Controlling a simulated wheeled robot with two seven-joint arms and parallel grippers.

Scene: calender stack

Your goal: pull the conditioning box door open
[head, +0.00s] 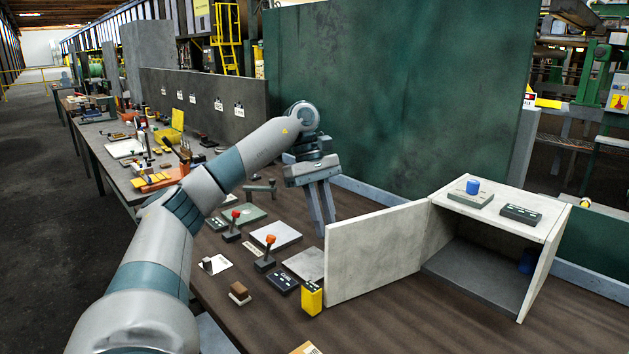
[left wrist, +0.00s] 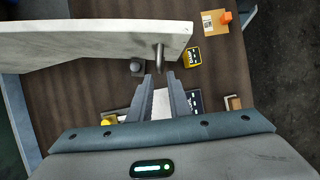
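The conditioning box (head: 559,240) is a pale open-fronted box on the brown bench at the right. Its door (head: 375,252) stands swung wide out to the left, so the dark inside shows. In the left wrist view the door (left wrist: 80,42) crosses the top, with a metal handle (left wrist: 159,54) near its free edge. The head view hides the handle. My left gripper (head: 325,230) is at the door's free edge, partly behind it. In the left wrist view its fingers (left wrist: 160,75) are apart, with the handle's end near the gap between their tips. My right gripper is out of view.
A blue cylinder (head: 473,186) and small devices sit on the box top; another blue cylinder (head: 527,261) is inside. A yellow block (head: 312,298) stands close before the door. Levers, plates and a dark meter (head: 283,282) lie left of it. The right front bench is clear.

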